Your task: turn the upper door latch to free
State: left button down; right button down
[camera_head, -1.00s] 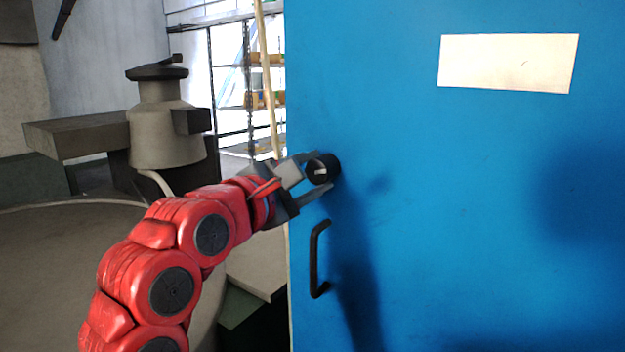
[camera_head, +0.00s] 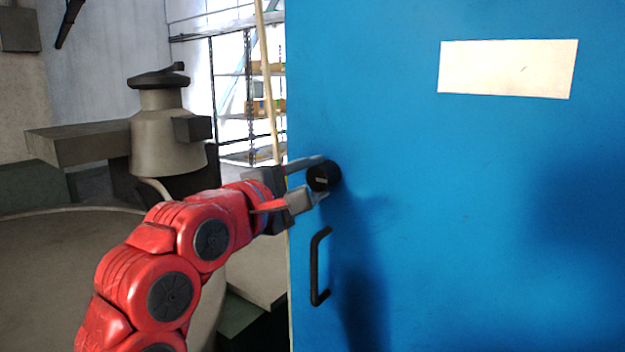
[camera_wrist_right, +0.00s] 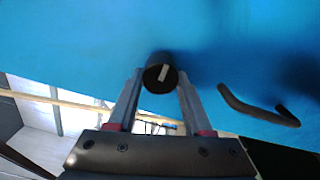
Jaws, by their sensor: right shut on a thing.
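The upper door latch is a round black knob (camera_head: 322,177) with a pale mark on its face, near the left edge of the blue door (camera_head: 450,200). My right gripper (camera_head: 323,176) has its fingers on either side of the knob, one above and one below, and is shut on it. In the right wrist view the knob (camera_wrist_right: 160,72) sits between the tips of both fingers (camera_wrist_right: 160,80), its pale mark slightly tilted from upright. My left gripper is not in view.
A black bar handle (camera_head: 318,267) is on the door just below the knob; it also shows in the wrist view (camera_wrist_right: 255,110). A pale blank plate (camera_head: 508,69) is higher up. Left of the door stand a grey machine (camera_head: 165,135) and shelves (camera_head: 265,105).

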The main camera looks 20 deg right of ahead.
jog(key=shift+c, duration=1.5)
grip_release()
jog(key=shift+s+a+f, duration=0.1)
jog(key=shift+s+a, duration=0.15)
jog(key=shift+a, duration=0.2)
jog(key=b+v, duration=0.4)
jog(key=v, duration=1.2)
jog(key=shift+s, duration=0.2)
jog(key=shift+a, duration=0.1)
